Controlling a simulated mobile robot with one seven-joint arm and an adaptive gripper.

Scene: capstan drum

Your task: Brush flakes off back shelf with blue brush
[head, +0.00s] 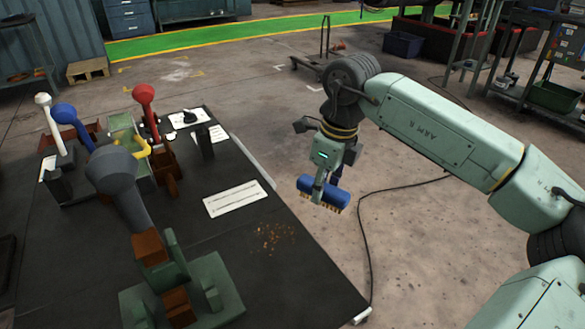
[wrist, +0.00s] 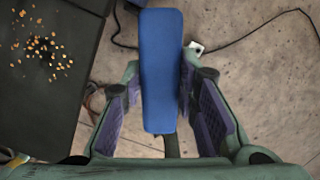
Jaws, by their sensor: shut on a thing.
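The blue brush (head: 323,193) has a blue block and tan bristles that point down in the head view. My gripper (head: 322,180) is shut on it. In the wrist view the blue brush (wrist: 161,70) lies between the two fingers, its bristles hidden beneath the block. The brush is out beyond the right edge of the dark top (head: 262,285), with floor behind it. Orange-brown flakes (head: 274,238) lie scattered on the dark top near that edge, apart from the brush. The flakes (wrist: 40,50) also show at upper left in the wrist view.
A white lined sheet (head: 235,198) lies behind the flakes. A large grey-knobbed lever (head: 125,185) on a green base stands left of them; red (head: 144,95), blue (head: 64,112) and white (head: 44,101) knobbed levers stand farther back. A black cable (head: 362,235) runs along the floor.

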